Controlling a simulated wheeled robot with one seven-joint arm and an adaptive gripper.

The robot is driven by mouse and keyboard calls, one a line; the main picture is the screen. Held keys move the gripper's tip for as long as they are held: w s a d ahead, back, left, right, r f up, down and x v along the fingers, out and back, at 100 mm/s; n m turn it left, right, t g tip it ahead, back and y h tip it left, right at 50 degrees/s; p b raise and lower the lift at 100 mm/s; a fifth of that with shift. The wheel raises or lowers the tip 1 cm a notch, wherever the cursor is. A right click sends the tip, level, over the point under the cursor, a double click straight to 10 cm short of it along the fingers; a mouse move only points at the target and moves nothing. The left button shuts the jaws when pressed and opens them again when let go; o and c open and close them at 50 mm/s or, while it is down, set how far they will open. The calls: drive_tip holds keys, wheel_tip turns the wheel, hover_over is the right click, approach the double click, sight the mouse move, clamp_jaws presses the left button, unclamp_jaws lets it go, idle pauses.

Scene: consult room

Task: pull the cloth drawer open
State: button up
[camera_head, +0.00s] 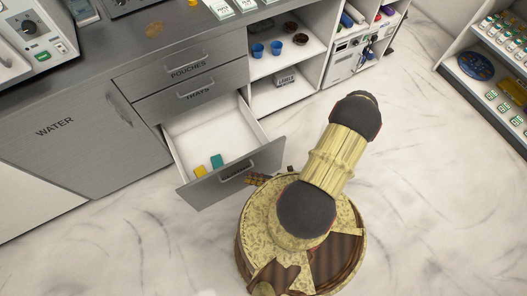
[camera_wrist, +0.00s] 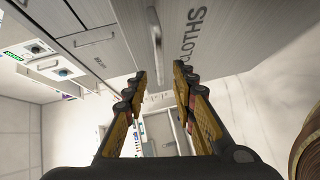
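The cloth drawer (camera_head: 228,180) is the lowest in a grey stack and stands pulled well out in the head view. Its white inside shows a yellow cloth (camera_head: 200,171) and a teal cloth (camera_head: 217,161) near the front. In the wrist view its grey front (camera_wrist: 235,25) carries a label that seems to read CLOTHS, and a pale bar handle (camera_wrist: 155,45). My gripper (camera_wrist: 159,76) has its fingers spread, with the handle's end between the tips and no clear contact. In the head view a bit of a finger (camera_head: 257,180) shows beside the drawer front; my arm hides the rest.
The POUCHES drawer (camera_head: 190,62) and TRAYS drawer (camera_head: 190,85) above are shut. The WATER cabinet (camera_head: 65,140) is at left. Open shelves (camera_head: 285,65) with blue cups (camera_head: 257,50) are at right. A stocked shelf unit (camera_head: 485,65) stands far right. Marble floor (camera_head: 420,200) is clear.

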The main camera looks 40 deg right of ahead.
drive_tip(key=shift+v, duration=2.85)
